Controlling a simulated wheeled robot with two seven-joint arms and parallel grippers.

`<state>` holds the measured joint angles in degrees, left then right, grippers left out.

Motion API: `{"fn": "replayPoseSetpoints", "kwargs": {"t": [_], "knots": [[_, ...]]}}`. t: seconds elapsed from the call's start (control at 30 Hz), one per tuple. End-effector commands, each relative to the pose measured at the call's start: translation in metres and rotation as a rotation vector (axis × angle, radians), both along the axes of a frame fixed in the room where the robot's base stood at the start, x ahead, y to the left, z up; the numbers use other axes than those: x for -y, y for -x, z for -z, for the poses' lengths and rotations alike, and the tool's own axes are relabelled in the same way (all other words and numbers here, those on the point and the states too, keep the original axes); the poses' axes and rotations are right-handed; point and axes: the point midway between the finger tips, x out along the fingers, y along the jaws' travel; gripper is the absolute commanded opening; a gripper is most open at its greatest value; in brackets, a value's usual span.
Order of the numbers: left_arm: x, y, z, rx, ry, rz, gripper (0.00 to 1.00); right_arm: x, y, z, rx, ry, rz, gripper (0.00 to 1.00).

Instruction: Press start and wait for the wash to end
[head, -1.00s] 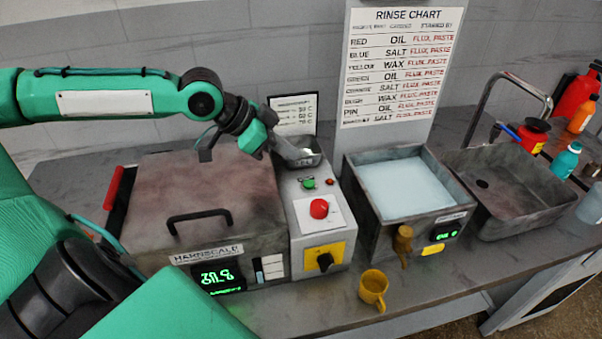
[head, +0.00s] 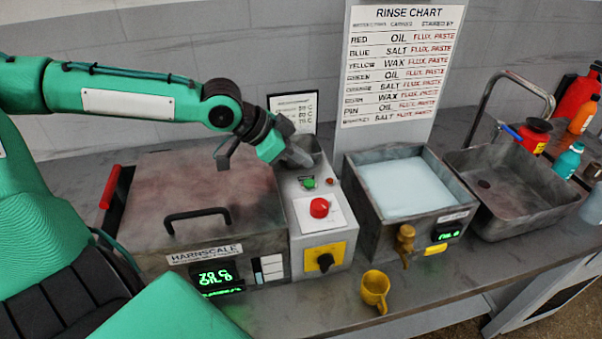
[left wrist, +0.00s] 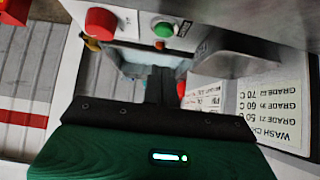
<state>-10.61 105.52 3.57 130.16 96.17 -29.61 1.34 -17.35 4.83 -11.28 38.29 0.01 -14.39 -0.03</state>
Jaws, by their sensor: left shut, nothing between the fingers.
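The washer control panel (head: 332,236) carries a green start button (head: 309,183), a small red lamp or button beside it, a large red mushroom button (head: 319,208) and a black knob on a yellow plate (head: 325,261). My left gripper (head: 303,158) is shut and empty, above the panel's back end and apart from the green button in the picture. The left wrist view shows my shut fingers (left wrist: 161,85) below the green button (left wrist: 162,30), with the red mushroom button (left wrist: 100,24) to its left. The washer (head: 205,190) has its lid down, and its green display (head: 216,277) is lit. My right gripper is not in view.
A tank of pale liquid (head: 404,187) with a brass tap and an empty sink (head: 515,190) stand to the right. Bottles (head: 567,160) are at the far right. A wash card (head: 294,110) stands behind the panel.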

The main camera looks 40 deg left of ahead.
Motion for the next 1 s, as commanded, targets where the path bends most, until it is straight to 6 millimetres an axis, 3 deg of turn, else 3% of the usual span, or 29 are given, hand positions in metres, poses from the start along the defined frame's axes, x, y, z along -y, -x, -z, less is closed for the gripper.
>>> {"fn": "replayPoseSetpoints", "kwargs": {"t": [0.3,0.8,1.0], "knots": [[0.001,0.0,0.035,-0.002,0.0,0.0,0.0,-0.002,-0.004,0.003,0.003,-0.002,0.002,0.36],[0.001,0.0,0.042,0.0,0.001,0.001,0.0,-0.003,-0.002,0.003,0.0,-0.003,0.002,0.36],[0.001,0.0,0.06,-0.004,0.0,0.0,0.0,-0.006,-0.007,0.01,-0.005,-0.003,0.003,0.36]]}}
